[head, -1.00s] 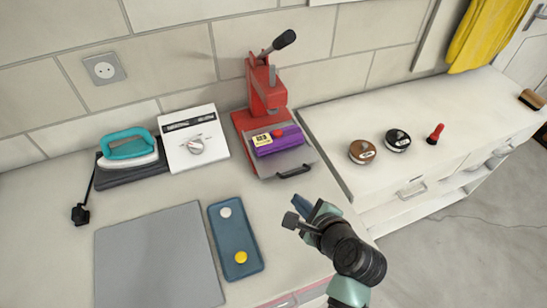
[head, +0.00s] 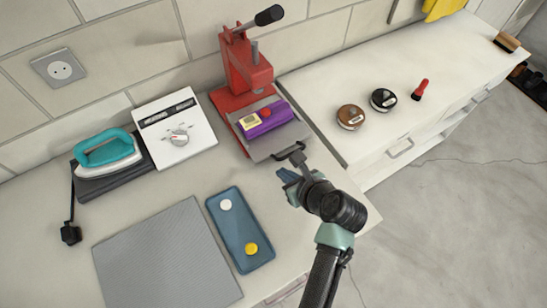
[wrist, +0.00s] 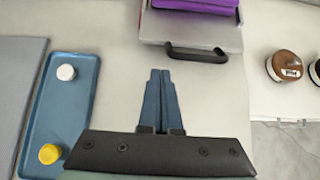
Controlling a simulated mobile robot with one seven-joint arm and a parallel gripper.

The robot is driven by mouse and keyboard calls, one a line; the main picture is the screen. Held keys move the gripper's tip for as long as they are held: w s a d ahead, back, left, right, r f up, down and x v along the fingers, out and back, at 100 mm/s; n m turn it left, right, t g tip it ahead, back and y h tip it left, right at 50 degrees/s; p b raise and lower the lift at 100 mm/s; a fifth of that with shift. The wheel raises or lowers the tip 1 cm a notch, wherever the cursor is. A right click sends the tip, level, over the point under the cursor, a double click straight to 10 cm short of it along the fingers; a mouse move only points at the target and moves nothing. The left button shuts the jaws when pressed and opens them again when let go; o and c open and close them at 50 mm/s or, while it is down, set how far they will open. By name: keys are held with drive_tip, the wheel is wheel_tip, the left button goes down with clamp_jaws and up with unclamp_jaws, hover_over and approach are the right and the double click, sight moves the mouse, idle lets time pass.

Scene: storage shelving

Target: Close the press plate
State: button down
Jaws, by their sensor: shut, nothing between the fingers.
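The red press (head: 242,72) stands against the wall with its black-tipped lever raised. Its grey press plate (head: 258,152) sticks out at the front, with a purple folded item (head: 277,117) on it. The plate's black handle (head: 291,150) faces me and also shows in the wrist view (wrist: 198,55). My gripper (head: 283,174) is shut and empty, just in front of the handle. In the wrist view its blue fingertips (wrist: 160,72) point toward the plate, slightly left of the handle's middle, with a small gap visible.
A blue tray (head: 228,235) with a white and a yellow round piece lies left of my gripper. A teal iron (head: 106,151) and a white control box (head: 176,112) stand behind. Two round tins (head: 350,117) sit on the right counter.

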sight(260, 144)
drive_tip(key=w+a, duration=0.1)
drive_tip(key=w, duration=0.1)
drive_tip(key=w+a+f, duration=0.1)
drive_tip(key=w+a, duration=0.1)
drive_tip(key=shift+p, duration=0.3)
drive_tip(key=shift+w+a, duration=0.7)
drive_tip(key=shift+w, duration=0.3)
drive_tip(key=shift+w+a, duration=0.7)
drive_tip(key=shift+w, duration=0.3)
drive_tip(key=shift+s+d, duration=0.1)
